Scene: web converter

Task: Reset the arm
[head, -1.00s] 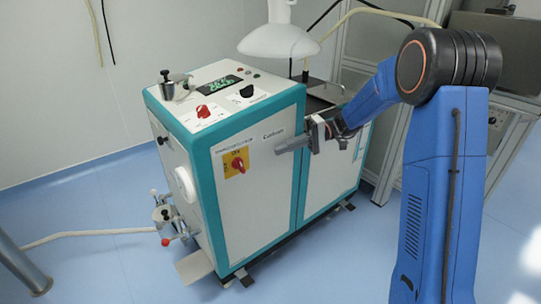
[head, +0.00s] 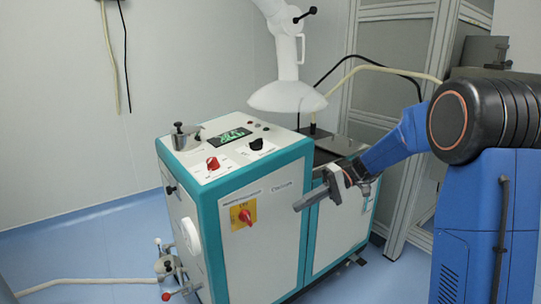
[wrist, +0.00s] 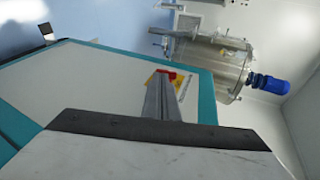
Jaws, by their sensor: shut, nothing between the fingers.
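My blue arm (head: 400,145) reaches in from the right in the head view. My gripper (head: 300,204) is shut and empty, with its fingers pointing left. In the head view it appears in front of the white and teal machine (head: 265,265), right of and a little above the red rotary switch (head: 245,216) on its yellow plate. I cannot tell the exact gap to the machine. In the wrist view the closed fingers (wrist: 162,98) point up the picture, and the red switch (wrist: 168,74) shows just behind their tips.
The machine's top has a green display (head: 233,136), a red knob (head: 212,163) and a black knob (head: 262,144). A white extraction hood (head: 288,97) hangs above it. A steel tank (wrist: 210,62) with a blue motor stands beyond in the wrist view.

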